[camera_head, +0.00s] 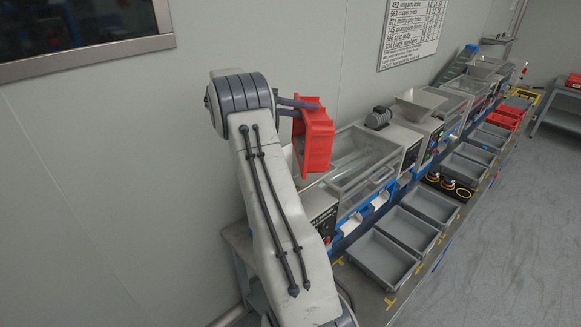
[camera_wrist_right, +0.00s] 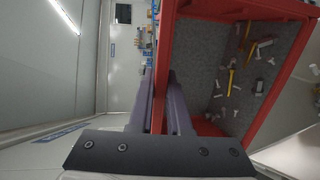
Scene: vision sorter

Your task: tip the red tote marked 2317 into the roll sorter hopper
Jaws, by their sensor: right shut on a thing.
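The red tote (camera_head: 318,143) is held up in the air in the head view, tipped steeply on its side. My right gripper (camera_head: 303,105) is shut on its wall. In the right wrist view my right gripper's fingers (camera_wrist_right: 161,95) clamp the red rim, and the tote's grey inside (camera_wrist_right: 225,75) shows several small white and yellow pieces. The number on the tote cannot be read. Just below and right of the tote is a machine with a wide clear-walled trough (camera_head: 362,172); I cannot tell if this is the roll sorter hopper. My left gripper is out of view.
More machines, one with a pale hopper (camera_head: 421,103), run along the wall to the back right. Grey bins (camera_head: 382,258) line the bench front, with red bins (camera_head: 503,118) farther back. A wall chart (camera_head: 409,33) hangs above. The floor at right is clear.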

